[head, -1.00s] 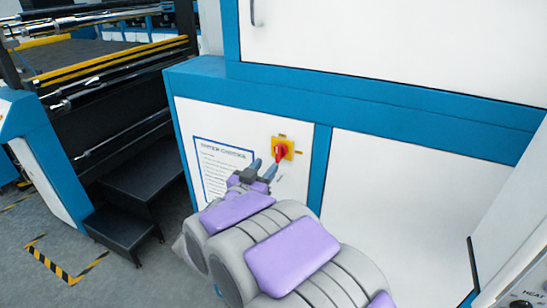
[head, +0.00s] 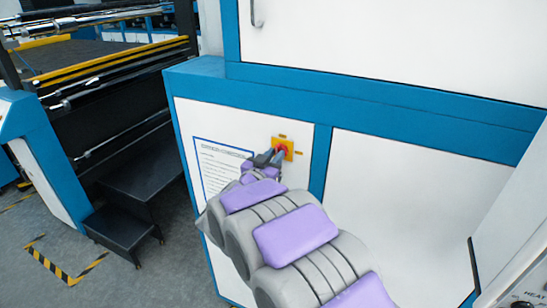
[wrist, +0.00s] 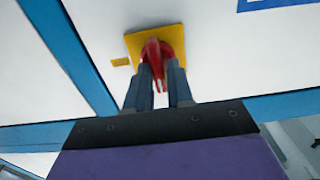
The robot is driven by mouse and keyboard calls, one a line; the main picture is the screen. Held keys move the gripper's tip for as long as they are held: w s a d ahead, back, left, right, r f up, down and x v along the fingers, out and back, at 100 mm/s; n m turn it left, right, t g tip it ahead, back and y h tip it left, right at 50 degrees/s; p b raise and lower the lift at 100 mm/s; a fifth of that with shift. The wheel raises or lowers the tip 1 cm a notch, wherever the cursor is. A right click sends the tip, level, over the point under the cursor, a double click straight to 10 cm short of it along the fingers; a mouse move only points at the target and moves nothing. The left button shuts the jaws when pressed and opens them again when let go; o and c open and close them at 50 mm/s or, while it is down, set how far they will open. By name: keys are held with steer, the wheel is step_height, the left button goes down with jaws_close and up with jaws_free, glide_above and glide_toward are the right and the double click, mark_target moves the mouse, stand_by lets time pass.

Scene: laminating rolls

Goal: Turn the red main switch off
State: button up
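The red main switch (head: 283,150) sits on a yellow square plate (head: 289,146) on the white cabinet panel. In the wrist view its red handle (wrist: 160,62) points toward my gripper, against the yellow plate (wrist: 133,43). My gripper (head: 272,156) is at the switch and hides part of it in the head view. In the wrist view the two grey fingers of my gripper (wrist: 161,78) stand close on both sides of the handle. They look shut on it, with its tip between them.
A blue-framed notice (head: 215,160) is on the panel left of the switch. Black steps (head: 125,220) and a roller machine (head: 100,80) stand at the left. A white panel with a knob (head: 518,303) is at the right edge.

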jaws_close()
steer(key=shift+s+d+f+m+b, duration=0.1)
steer(key=shift+f+m+b, duration=0.05)
steer(key=shift+m+b, duration=2.45)
steer(key=shift+d+f+m+b, duration=0.1)
steer(key=shift+f+m+b, duration=0.1)
steer(key=shift+m+b, duration=2.4)
steer(key=shift+s+d+f+m+b, duration=0.15)
steer(key=shift+m+b, duration=1.3)
steer(key=shift+m, duration=2.25)
steer(key=shift+w, duration=0.1)
steer(key=shift+o, duration=1.9)
jaws_free()
steer(key=shift+r, duration=0.1)
steer(key=shift+a, duration=0.1)
